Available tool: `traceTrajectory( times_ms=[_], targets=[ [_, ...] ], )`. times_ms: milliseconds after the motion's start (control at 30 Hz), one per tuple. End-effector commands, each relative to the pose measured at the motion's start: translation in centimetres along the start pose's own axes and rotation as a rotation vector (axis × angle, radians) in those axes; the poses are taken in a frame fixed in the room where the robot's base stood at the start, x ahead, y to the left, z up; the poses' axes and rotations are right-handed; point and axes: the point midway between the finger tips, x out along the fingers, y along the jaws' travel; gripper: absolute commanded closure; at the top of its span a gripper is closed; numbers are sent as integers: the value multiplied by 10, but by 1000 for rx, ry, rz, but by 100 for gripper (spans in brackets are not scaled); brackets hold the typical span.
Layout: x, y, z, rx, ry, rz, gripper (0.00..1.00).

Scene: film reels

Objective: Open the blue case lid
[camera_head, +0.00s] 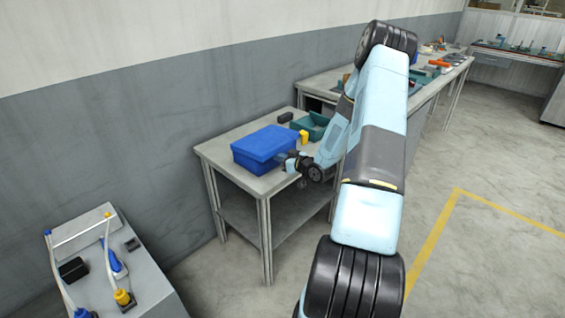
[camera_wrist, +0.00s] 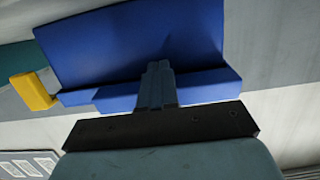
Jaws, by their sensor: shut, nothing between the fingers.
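The blue case (camera_head: 262,158) stands on the near grey table, and its lid (camera_head: 266,141) looks closed in the head view. In the wrist view the blue case (camera_wrist: 135,40) fills the upper middle, with a broad blue face and a narrower blue strip below it. My gripper (camera_head: 285,160) is at the right front side of the case, near the lid's edge. In the wrist view my gripper's fingers (camera_wrist: 158,68) are together and empty, overlapping the blue strip. I cannot tell whether the fingertips touch the case.
A yellow block (camera_head: 304,137) stands just right of the case, with a green tray (camera_head: 318,124) behind it. A small black object (camera_head: 285,117) lies at the table's back. The table (camera_head: 222,153) has bare top left of the case. A longer workbench is behind my arm.

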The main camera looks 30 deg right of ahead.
Motion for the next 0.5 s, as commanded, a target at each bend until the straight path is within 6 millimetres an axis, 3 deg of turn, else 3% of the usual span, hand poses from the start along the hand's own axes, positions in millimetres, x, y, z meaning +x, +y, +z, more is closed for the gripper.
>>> traceTrajectory(
  times_ms=[500],
  targets=[
    [2, 0, -34, -1, 1, -1, 100]
  ],
)
